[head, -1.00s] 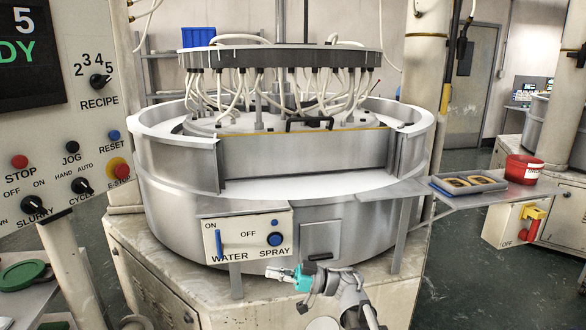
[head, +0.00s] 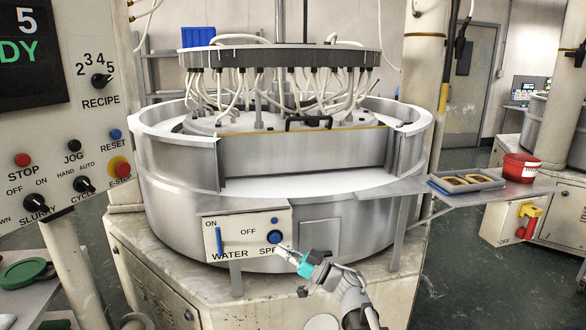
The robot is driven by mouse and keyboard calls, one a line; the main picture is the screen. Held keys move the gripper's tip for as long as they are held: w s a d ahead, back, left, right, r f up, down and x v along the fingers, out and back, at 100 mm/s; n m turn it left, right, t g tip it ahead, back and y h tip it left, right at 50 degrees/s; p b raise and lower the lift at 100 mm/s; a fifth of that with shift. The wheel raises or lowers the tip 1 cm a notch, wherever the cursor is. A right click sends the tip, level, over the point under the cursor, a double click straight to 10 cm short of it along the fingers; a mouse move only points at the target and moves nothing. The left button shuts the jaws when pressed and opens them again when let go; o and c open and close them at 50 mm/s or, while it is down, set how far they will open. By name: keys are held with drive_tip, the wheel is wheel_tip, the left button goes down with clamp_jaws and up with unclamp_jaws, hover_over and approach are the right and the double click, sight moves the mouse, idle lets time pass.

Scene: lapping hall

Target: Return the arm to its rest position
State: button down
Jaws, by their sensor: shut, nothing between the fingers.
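My gripper (head: 284,251) is in the lower middle of the head view, shut and empty. Its fingers point up and left, in front of the lower right part of the water and spray panel (head: 222,238). They cover part of the word SPRAY, just below the blue spray knob (head: 274,237). I cannot tell whether the fingers touch the panel. My arm comes up from the bottom edge, bent at the wrist behind the teal band.
The round steel lapping machine (head: 320,232) fills the middle. A side shelf (head: 520,194) on the right bears a grey tray (head: 440,190) and a red tub (head: 522,166). A control panel (head: 50,160) stands at left. Dark open floor (head: 455,285) lies at lower right.

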drive_tip(key=w+d+f+m+t+h, duration=0.1)
drive_tip(key=w+d+m+t+h, duration=0.8)
drive_tip(key=d+m+t+h, duration=0.3)
drive_tip(key=d+f+m+g+h, duration=0.4)
drive_tip(key=d+f+h, duration=0.4)
drive_tip(key=h, duration=0.2)
drive_tip(key=s+d+f+n+g, duration=0.1)
drive_tip(key=s+f+g, duration=1.2)
drive_tip(key=s+f, duration=0.25)
drive_tip(key=s+a+n+g+y, duration=0.1)
drive_tip(key=s+a+g+y, duration=0.15)
drive_tip(key=s, duration=0.35)
wheel_tip(320, 180, up, 15)
drive_tip(key=d+p, duration=0.1)
drive_tip(key=p, duration=1.4)
drive_tip(key=shift+f+h, duration=0.15)
drive_tip(key=shift+h, duration=0.3)
drive_tip(key=shift+w+a, duration=0.1)
